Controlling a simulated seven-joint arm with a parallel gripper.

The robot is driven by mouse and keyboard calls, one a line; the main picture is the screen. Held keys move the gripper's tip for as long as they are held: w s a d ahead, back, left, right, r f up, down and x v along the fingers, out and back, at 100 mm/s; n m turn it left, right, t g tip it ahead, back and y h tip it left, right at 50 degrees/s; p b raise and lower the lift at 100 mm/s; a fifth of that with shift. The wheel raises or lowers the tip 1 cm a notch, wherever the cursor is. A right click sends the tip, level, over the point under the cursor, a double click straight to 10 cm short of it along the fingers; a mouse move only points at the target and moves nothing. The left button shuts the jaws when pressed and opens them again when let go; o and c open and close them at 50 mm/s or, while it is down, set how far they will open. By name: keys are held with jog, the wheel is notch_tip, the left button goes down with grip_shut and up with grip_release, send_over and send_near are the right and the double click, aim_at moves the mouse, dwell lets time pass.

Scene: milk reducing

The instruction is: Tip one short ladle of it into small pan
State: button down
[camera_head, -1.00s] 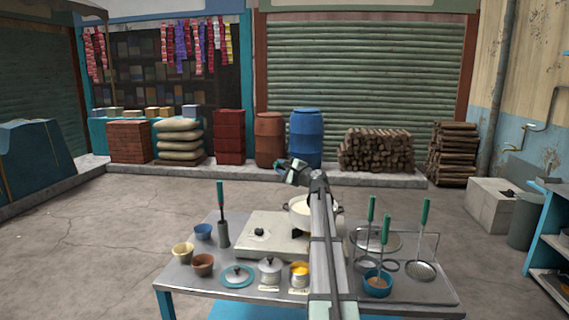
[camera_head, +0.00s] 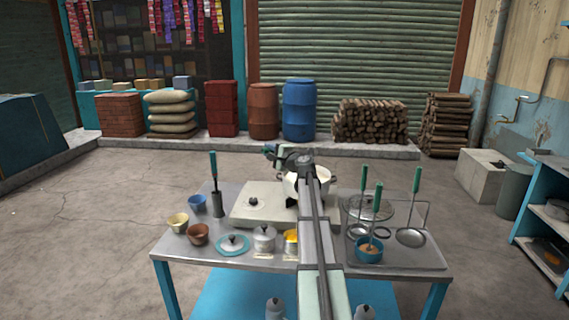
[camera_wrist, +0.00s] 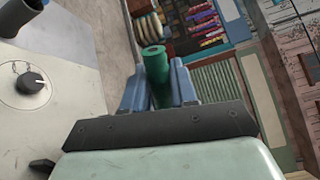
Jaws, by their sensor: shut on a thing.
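My gripper (camera_wrist: 160,88) is shut on a green handle (camera_wrist: 157,66), seen nearly end-on in the wrist view. The held tool's head is hidden, so I cannot tell what it carries. In the head view my gripper (camera_head: 275,152) is above and behind the stove, left of the pale pan (camera_head: 291,186). That pan sits on the stove (camera_head: 250,215) and is partly covered by my arm. A small lidded pot (camera_head: 264,239) and a pot with yellow contents (camera_head: 291,240) stand at the table's front.
A grey holder (camera_head: 218,205), a blue cup (camera_head: 197,202), a yellow cup (camera_head: 178,222) and a brown cup (camera_head: 198,235) stand left. A teal-edged lid (camera_head: 233,243) lies in front.

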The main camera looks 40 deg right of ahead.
jog(key=d+r, duration=0.1)
jog(key=r, duration=0.1)
jog(key=d+r+m, duration=0.1)
jog(key=r, duration=0.1)
jog(key=r+m, duration=0.1)
jog(key=r, duration=0.1)
jog(key=shift+d, duration=0.4)
jog(key=shift+a+f+m, duration=0.25)
jog(key=shift+m, duration=0.25)
jog(key=shift+d+r+m, duration=0.35)
jog(key=shift+r+m, duration=0.05)
jog(key=d+r+m, duration=0.5)
jog(key=d+m, duration=0.1)
jog(key=d, duration=0.3)
jog(key=d+r+m, duration=0.6)
jog(key=d, duration=0.3)
jog(key=shift+r, duration=0.3)
jog(key=shift+w, duration=0.1)
jog(key=shift+d, duration=0.1)
